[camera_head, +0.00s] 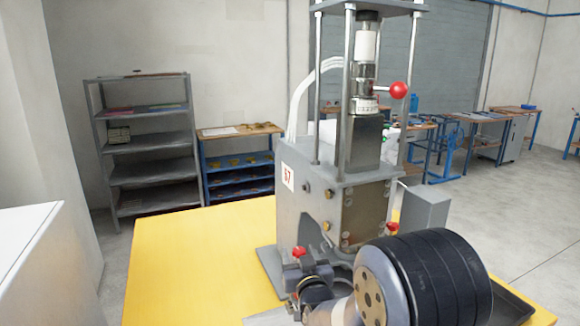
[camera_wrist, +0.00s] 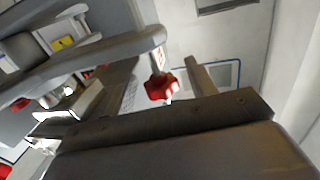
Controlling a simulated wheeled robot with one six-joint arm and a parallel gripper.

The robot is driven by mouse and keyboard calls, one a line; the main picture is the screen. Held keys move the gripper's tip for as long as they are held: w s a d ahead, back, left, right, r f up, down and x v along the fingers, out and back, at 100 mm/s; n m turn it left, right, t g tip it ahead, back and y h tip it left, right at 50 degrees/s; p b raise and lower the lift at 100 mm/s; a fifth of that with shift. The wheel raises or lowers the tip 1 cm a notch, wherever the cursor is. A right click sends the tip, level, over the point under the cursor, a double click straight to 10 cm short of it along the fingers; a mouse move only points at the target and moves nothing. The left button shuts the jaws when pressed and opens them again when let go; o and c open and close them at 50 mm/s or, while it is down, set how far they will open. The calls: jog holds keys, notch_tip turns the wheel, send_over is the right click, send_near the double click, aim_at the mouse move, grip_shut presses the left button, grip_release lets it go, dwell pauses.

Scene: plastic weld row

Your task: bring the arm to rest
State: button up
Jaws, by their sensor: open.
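My gripper (camera_wrist: 162,78) shows in the wrist view with its two fingers apart and nothing held between them. A red star-shaped knob (camera_wrist: 161,87) shows in the gap between the fingers; I cannot tell how far off it is. In the head view my arm is folded low at the bottom right, in front of a grey welding machine (camera_head: 330,190). My gripper cannot be made out clearly there.
The machine stands on a yellow table (camera_head: 190,265) whose left part is clear. It has a red ball handle (camera_head: 398,90) and a grey box (camera_head: 425,209) beside it. Behind are a grey shelf rack (camera_head: 148,140), a blue-framed shelf (camera_head: 238,165) and workbenches at the right.

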jog(key=shift+w+r+y+p, duration=0.2)
jog(key=shift+w+y+p, duration=0.15)
jog(key=shift+p, duration=0.2)
jog(key=shift+s+n+y+p, duration=0.1)
jog(key=shift+n+y+p, duration=0.4)
jog(key=shift+p, duration=0.4)
jog(key=shift+n+g+y+p, duration=0.35)
jog(key=shift+y+p, duration=0.2)
jog(key=shift+p, duration=0.7)
jog(key=shift+n+y+p, duration=0.25)
jog(key=shift+y+p, duration=0.05)
jog(key=shift+p, duration=0.15)
